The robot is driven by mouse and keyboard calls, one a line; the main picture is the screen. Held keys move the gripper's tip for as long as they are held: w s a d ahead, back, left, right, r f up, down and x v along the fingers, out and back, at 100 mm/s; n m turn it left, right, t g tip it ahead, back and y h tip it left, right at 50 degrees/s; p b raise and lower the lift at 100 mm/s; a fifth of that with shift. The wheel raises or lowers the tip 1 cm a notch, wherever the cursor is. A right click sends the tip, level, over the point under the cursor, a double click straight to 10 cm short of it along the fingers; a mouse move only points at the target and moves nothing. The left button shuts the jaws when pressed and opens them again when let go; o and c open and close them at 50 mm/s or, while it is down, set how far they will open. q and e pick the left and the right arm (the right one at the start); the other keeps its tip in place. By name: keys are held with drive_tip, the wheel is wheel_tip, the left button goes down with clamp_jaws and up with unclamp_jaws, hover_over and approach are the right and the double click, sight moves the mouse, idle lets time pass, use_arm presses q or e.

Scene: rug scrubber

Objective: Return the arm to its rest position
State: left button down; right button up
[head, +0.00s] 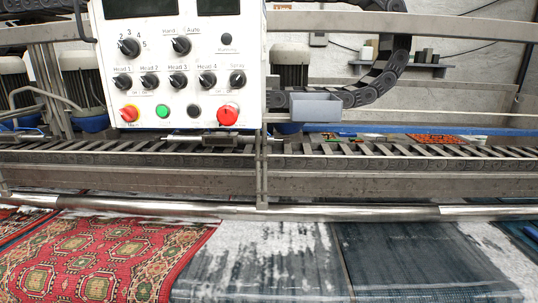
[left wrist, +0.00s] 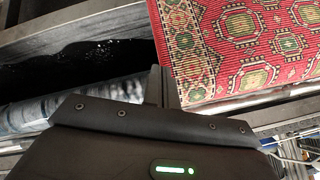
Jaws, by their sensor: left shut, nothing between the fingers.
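My left gripper (left wrist: 162,88) shows in the left wrist view, its narrow fingers together and empty. It points toward the edge of a red patterned rug (left wrist: 240,45). I cannot tell whether the fingertips touch the rug. No gripper or arm shows in the head view. There the red rug (head: 100,258) lies at the lower left. My right gripper is in neither view.
A white control panel (head: 180,75) with knobs and buttons hangs at the upper middle. A metal roller bar (head: 340,213) crosses in front of a slatted conveyor (head: 400,150). Dark, foam-streaked rugs (head: 420,262) lie at the lower middle and right. A grey box (head: 315,107) sits beside the panel.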

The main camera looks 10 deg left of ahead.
use_arm(q)
drive_tip(key=s+d+f+n+g+h, duration=0.1)
drive_tip(key=s+d+f+g+h, duration=0.2)
drive_tip(key=s+d, duration=0.85)
wheel_tip(320, 180, down, 25)
drive_tip(key=s+g, duration=0.1)
drive_tip(key=g, duration=0.2)
drive_tip(key=s+a+f+g+y, duration=0.1)
drive_tip(key=s+a+f, duration=0.2)
drive_tip(key=s+f, duration=1.4)
drive_tip(key=shift+f, duration=0.1)
